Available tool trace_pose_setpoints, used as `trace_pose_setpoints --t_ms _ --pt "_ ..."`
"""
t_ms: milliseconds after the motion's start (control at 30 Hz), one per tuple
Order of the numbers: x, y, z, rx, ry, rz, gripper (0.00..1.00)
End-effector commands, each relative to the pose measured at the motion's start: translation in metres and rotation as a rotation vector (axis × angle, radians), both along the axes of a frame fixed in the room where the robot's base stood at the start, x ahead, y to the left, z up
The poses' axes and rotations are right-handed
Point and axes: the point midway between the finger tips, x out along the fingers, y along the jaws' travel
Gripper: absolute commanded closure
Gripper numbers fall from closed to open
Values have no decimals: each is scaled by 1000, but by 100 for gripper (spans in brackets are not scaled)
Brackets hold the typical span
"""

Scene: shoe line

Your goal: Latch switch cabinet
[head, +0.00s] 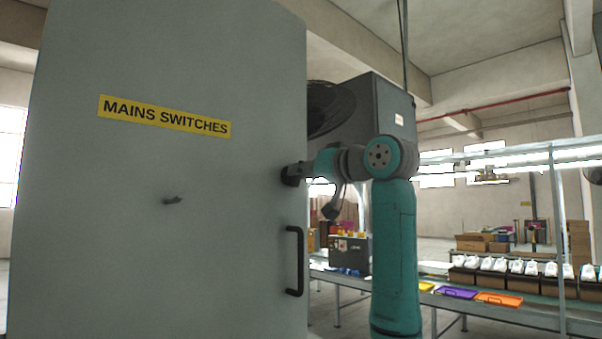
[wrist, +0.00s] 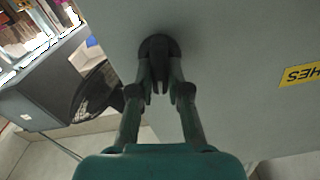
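The switch cabinet's grey door (head: 110,235) fills the left of the head view, with a yellow MAINS SWITCHES label (head: 165,117). Its surface also shows in the wrist view (wrist: 225,70). A dark latch (wrist: 158,46) with a round base stands on the door in the wrist view. My gripper (wrist: 159,76) has its two fingers on either side of the latch's protruding part and appears shut on it. In the head view my gripper (head: 293,174) is at the door's right edge, above a black bar handle (head: 294,260). Any gap inside the cabinet is hidden.
Behind my arm is a large grey fan unit (head: 385,105), also in the wrist view (wrist: 45,95). At right, a line table carries white shoes (head: 510,266), a purple tray (head: 457,292) and an orange tray (head: 499,299).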

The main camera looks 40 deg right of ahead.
Motion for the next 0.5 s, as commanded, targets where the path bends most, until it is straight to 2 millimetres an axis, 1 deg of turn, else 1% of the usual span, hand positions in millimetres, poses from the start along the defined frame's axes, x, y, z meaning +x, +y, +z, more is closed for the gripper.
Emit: trace_pose_setpoints --t_ms 267,500 --pt "2 0 -1 -23 2 2 100" --pt "2 1 -2 -193 -3 3 100"
